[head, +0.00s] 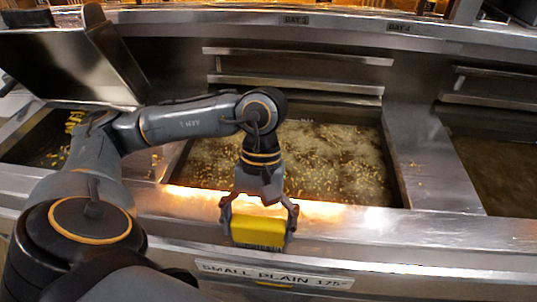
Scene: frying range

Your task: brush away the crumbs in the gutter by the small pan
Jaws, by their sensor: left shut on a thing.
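My left gripper (259,222) is shut on a yellow brush (258,231) with dark bristles underneath. It holds the brush over the front steel ledge (390,224), in front of the middle fryer pan (340,160). I cannot tell whether the bristles touch the metal. A label on the front edge below reads "SMALL PLAIN 175". Small crumbs (413,164) lie on the steel divider right of this pan, and some specks show on the divider to its left. Crumbs along the gutter are hard to make out in the bright glare. My right gripper is not in view.
The middle pan holds bubbling oil with many pale bits. Another pan (500,155) with dark oil is at the right. A pan with yellow pieces (62,145) is at the left, below a raised steel lid (75,65). Steel rails (300,58) run behind the middle pan.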

